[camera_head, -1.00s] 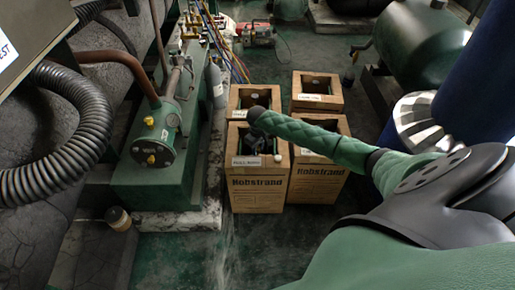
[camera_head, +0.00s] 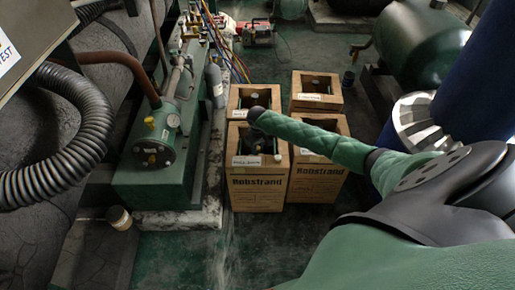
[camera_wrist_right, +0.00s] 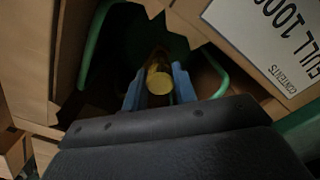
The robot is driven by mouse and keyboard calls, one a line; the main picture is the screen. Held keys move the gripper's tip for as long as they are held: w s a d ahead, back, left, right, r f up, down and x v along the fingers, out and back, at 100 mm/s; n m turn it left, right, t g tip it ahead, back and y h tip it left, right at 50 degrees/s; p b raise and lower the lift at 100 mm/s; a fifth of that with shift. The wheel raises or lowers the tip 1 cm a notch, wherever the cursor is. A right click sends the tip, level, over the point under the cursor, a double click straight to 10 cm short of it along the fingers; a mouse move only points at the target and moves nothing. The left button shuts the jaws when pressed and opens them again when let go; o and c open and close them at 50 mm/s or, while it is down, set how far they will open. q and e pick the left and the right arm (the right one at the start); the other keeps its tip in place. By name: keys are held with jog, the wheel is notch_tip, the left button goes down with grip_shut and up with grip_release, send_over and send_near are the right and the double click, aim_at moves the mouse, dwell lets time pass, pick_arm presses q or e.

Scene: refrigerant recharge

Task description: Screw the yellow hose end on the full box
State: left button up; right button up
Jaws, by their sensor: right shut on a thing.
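The full box (camera_head: 257,192) is the front left one of several open-topped cardboard boxes; a white label sits on its upper front. In the right wrist view, this label (camera_wrist_right: 275,42) begins with "FULL". My right gripper (camera_head: 256,118) reaches over this box from the right. In the right wrist view, its two blue-grey fingers are shut on the yellow hose end (camera_wrist_right: 159,82), a short yellow cylinder in the dark box opening. Whatever lies beneath the hose end is hidden, so I cannot tell whether it touches a valve. My left gripper is out of view.
Another box (camera_head: 317,180) stands close on the right, with two more behind. A green machine (camera_head: 150,185) with gauges and coloured hoses stands left. A green tank (camera_head: 425,45) is at the back right. The floor in front of the boxes is clear.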

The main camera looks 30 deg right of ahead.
jog(key=shift+f, duration=0.9)
dwell(0.6)
jog(key=shift+r, duration=0.1)
jog(key=shift+m+p, duration=1.6)
jog(key=shift+p, duration=0.65)
